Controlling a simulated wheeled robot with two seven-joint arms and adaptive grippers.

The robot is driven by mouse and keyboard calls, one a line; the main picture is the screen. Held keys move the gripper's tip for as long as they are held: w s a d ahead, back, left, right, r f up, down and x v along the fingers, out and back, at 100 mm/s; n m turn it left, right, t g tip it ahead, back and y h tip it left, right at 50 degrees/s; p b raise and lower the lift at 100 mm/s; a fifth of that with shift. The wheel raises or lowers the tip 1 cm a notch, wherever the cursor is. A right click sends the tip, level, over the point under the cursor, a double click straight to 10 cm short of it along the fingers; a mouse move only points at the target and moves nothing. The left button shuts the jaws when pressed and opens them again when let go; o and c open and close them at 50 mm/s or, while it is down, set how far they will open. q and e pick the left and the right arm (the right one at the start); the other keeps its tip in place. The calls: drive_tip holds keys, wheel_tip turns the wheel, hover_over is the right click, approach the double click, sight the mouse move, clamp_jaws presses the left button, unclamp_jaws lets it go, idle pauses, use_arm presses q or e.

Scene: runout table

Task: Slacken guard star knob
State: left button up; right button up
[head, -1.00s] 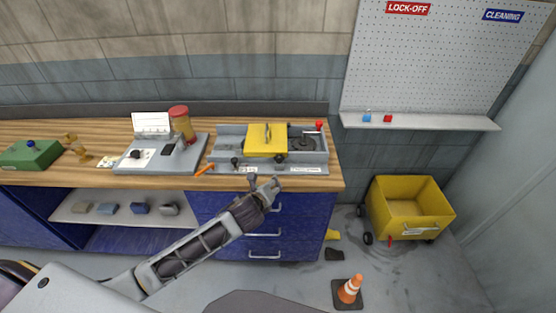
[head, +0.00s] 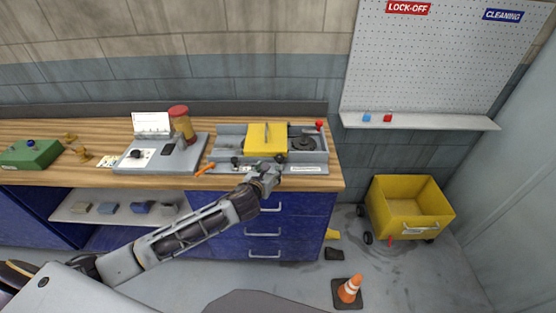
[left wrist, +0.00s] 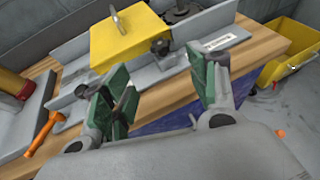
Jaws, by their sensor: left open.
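The yellow guard (head: 264,139) sits on the grey machine bed at the right part of the workbench. A dark star knob (left wrist: 160,46) shows at the guard's lower front corner in the left wrist view; it is small in the head view (head: 281,158). A second dark knob (head: 235,160) is on the bed's front left. My left gripper (left wrist: 162,82) is open and empty, its green-padded fingers spread. It is at the bench's front edge, before the guard; the star knob appears beyond the gap between the fingers, apart from them. My right gripper is out of view.
An orange-handled tool (head: 205,168) lies left of the machine bed. A grey fixture (head: 190,160) with a red-lidded jar (head: 179,113) stands farther left. A yellow cart (head: 409,224) and a cone (head: 349,290) are on the floor at right.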

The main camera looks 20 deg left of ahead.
sight(279, 158)
use_arm(q)
drive_tip(key=shift+w, duration=0.1)
drive_tip(key=shift+p+x, duration=0.7)
drive_tip(key=shift+x, duration=6.05)
drive_tip(key=shift+c, duration=0.2)
drive_tip(key=c, duration=1)
